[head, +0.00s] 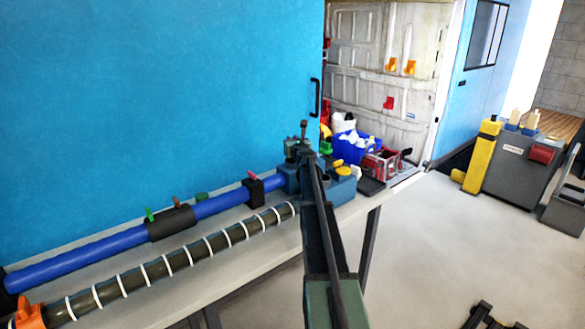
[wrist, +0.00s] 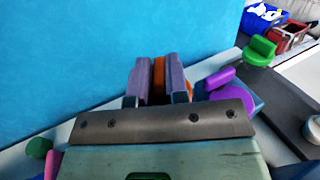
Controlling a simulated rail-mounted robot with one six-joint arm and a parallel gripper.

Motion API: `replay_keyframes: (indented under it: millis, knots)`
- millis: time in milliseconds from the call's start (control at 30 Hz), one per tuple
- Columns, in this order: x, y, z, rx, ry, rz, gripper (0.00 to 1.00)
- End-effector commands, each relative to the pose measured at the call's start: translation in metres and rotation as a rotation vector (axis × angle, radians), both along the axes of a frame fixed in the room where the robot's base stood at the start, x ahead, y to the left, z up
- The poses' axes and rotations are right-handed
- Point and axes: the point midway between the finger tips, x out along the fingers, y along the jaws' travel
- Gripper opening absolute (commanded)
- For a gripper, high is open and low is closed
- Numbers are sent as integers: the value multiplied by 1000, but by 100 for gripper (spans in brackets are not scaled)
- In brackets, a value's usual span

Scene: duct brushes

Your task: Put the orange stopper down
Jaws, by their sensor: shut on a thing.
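The orange stopper (wrist: 159,82) shows as a narrow orange strip between the two grey-purple fingers of my gripper (wrist: 158,66) in the wrist view. The fingers are shut on it and hide most of it. Bench and blue wall show around the fingertips; I cannot tell whether the stopper touches anything below. In the head view my gripper (head: 303,140) is over the far end of the bench, by the end of the blue pipe (head: 105,244). The stopper cannot be made out there.
A green stopper (wrist: 258,52) and a purple one (wrist: 219,78) stand right of my gripper. A ringed dark hose (head: 180,261) lies along the bench (head: 225,285). A blue bin (head: 352,146) and a red crate (head: 381,165) are beyond. The blue wall (head: 150,100) is close on the left.

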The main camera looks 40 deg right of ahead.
Motion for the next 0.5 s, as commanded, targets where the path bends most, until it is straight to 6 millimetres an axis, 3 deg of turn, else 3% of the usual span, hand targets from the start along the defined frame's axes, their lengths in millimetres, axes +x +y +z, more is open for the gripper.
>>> replay_keyframes:
  millis: [133,333,500]
  knots:
    - [0,0,-6,0,0,0,0]
    - [0,0,-46,0,0,0,0]
    - [0,0,-40,0,0,0,0]
